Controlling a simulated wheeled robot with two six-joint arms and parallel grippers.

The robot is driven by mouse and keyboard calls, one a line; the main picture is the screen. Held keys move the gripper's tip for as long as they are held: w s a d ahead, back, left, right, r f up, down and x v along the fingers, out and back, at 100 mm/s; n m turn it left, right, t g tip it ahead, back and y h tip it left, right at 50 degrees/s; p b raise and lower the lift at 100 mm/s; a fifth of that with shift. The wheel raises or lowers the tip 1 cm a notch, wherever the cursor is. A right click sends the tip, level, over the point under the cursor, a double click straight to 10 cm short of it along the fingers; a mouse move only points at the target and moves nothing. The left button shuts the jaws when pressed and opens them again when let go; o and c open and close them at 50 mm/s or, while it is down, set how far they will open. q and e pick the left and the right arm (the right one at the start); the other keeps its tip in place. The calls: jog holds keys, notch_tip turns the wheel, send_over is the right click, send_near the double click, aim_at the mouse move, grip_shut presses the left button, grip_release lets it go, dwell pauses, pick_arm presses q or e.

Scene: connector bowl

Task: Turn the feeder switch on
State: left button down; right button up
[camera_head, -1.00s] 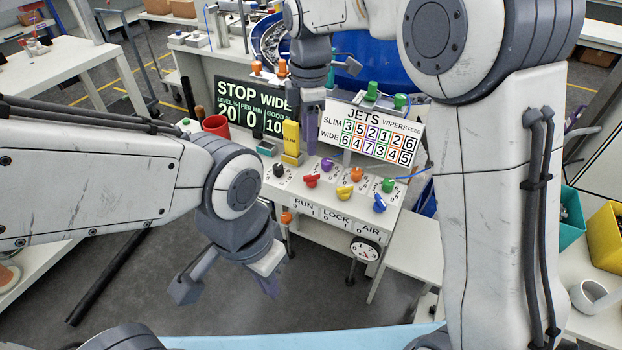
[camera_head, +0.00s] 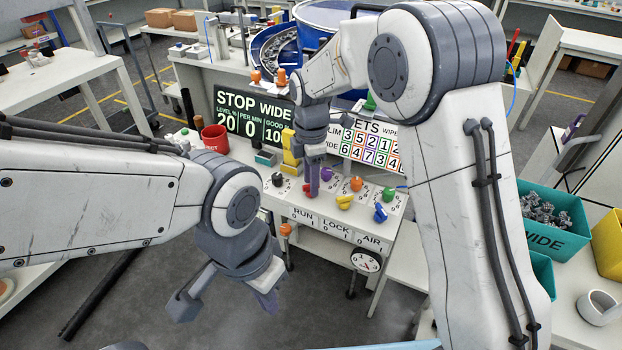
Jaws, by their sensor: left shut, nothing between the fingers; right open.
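The white control panel (camera_head: 330,218) carries several coloured knobs: black (camera_head: 277,179), red (camera_head: 308,190), purple (camera_head: 326,174), yellow (camera_head: 344,202), orange (camera_head: 356,184), green (camera_head: 388,194) and blue (camera_head: 380,213). Its front edge reads RUN, LOCK and AIR. I cannot tell which knob is the feeder switch. My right gripper (camera_head: 313,188) points down at the red knob, partly covering it; I cannot tell whether they touch. It is open. My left gripper (camera_head: 269,304) is shut and empty, low in front of the panel, away from the knobs.
Behind the panel stand a STOP WIDE display (camera_head: 252,115), a JETS board (camera_head: 365,145), a yellow block (camera_head: 290,150) and a red cup (camera_head: 215,138). A blue bowl feeder (camera_head: 325,15) is behind. A teal bin (camera_head: 540,232) of parts stands at the right.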

grip_shut()
jog(key=m+p, duration=0.2)
jog(key=m, duration=0.1)
jog(key=shift+r+p, duration=0.15)
jog(key=shift+p, duration=0.15)
jog(key=m+p, duration=0.3)
jog(key=m, duration=0.2)
jog(key=shift+m, duration=0.3)
jog(key=m+p, duration=0.2)
jog(key=m, duration=0.2)
jog(key=m+p, duration=0.1)
jog(key=m, duration=0.4)
jog(key=shift+m, duration=0.3)
